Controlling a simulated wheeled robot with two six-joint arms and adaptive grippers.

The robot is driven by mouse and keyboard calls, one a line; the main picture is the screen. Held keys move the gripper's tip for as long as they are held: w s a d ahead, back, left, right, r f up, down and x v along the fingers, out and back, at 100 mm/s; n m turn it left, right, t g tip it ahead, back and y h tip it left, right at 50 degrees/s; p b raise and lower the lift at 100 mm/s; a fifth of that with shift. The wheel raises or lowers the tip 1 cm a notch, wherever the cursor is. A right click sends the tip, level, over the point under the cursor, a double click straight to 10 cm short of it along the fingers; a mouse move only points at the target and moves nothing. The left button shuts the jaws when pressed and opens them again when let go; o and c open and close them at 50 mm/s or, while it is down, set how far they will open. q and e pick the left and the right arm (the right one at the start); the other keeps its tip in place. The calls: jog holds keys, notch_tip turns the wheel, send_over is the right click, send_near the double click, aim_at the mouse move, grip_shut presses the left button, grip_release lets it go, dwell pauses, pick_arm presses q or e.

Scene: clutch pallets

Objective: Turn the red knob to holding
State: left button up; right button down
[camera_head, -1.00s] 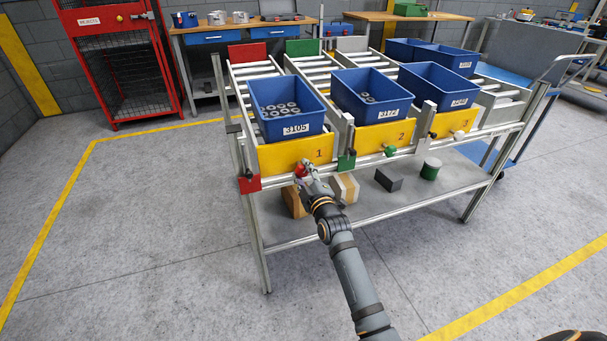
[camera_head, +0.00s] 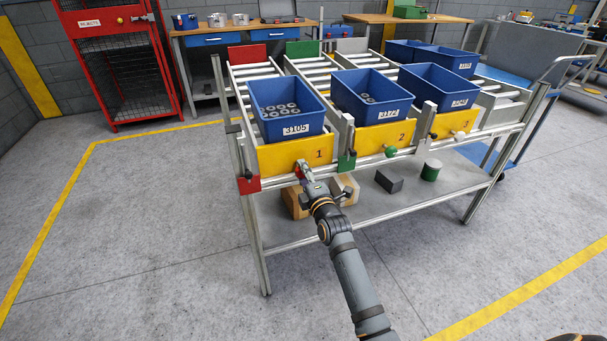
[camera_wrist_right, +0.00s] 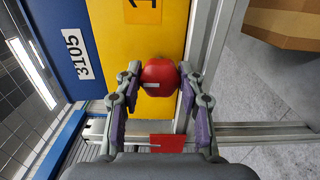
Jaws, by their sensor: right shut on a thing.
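The red knob (camera_wrist_right: 161,78) sits on the yellow front panel (camera_wrist_right: 158,48) of lane 1 and carries a short pale line mark. My right gripper (camera_wrist_right: 160,88) has its two fingers on opposite sides of the knob and is shut on it. In the head view my right gripper (camera_head: 302,170) is at the lower right part of the yellow panel (camera_head: 280,157) marked 1, and it mostly hides the knob. No holding mark is readable. My left gripper is not in view.
A blue bin (camera_head: 287,122) labelled 3105 stands behind the panel with several ring parts in it. A green knob (camera_head: 390,151) and a pale knob (camera_head: 459,135) are on panels 2 and 3. Blocks (camera_head: 389,180) lie on the lower shelf. The floor at left is clear.

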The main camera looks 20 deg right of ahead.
dwell(0.4)
jog(key=c, duration=0.8)
grip_release()
jog(key=shift+s, duration=0.1)
jog(key=s, duration=1.1)
jog(key=shift+s+d, duration=0.15)
jog(key=shift+s, duration=0.25)
